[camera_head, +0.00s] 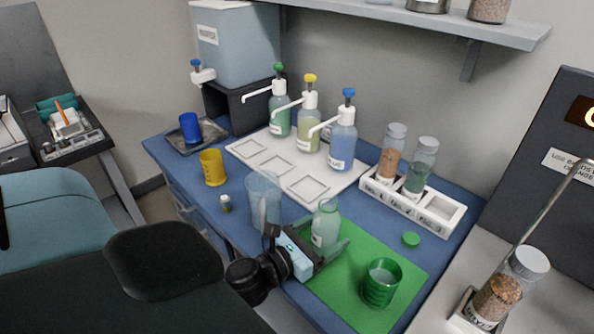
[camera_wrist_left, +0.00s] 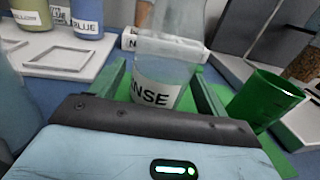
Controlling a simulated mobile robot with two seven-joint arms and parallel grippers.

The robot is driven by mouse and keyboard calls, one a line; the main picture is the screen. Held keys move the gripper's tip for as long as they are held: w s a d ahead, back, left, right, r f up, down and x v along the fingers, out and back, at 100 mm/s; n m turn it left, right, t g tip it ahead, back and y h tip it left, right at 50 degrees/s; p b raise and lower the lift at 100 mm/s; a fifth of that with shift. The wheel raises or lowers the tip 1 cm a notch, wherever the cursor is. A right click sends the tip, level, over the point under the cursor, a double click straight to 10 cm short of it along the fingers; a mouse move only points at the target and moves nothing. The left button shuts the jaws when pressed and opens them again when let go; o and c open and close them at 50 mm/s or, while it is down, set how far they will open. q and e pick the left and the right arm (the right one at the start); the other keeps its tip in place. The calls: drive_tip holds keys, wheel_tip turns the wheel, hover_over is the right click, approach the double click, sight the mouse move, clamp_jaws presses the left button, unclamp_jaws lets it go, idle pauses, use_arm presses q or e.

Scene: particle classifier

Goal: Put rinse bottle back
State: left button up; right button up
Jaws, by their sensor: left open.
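The rinse bottle (camera_head: 326,218) is a clear bottle with pale contents, upright at the far left part of the green mat (camera_head: 345,290). In the left wrist view the rinse bottle (camera_wrist_left: 158,80) shows a white label reading "NSE", its first part hidden. My left gripper (camera_head: 326,236) is open, with one finger on either side of the lower bottle. In the wrist view the fingers (camera_wrist_left: 162,90) show small gaps to the bottle, and whether they touch it is unclear. My right gripper is not in view.
A green cup (camera_head: 381,283) stands on the mat. A clear beaker (camera_head: 263,200) stands close left of the bottle. Behind are a white tray (camera_head: 308,187) with several pump bottles and empty square slots, and a white rack (camera_head: 438,211) with two jars and an empty slot.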

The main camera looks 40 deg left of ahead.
use_arm(q)
drive_tip(key=s, duration=0.2)
drive_tip(key=s+b, duration=0.1)
drive_tip(key=s, duration=0.2)
drive_tip(key=s+a, duration=0.1)
drive_tip(key=s, duration=0.2)
drive_tip(key=shift+s+a+f+b, duration=0.1)
drive_tip(key=shift+s+b, duration=0.05)
drive_tip(key=shift+b, duration=0.15)
drive_tip(key=shift+s+a, duration=0.1)
drive_tip(key=shift+s, duration=0.65)
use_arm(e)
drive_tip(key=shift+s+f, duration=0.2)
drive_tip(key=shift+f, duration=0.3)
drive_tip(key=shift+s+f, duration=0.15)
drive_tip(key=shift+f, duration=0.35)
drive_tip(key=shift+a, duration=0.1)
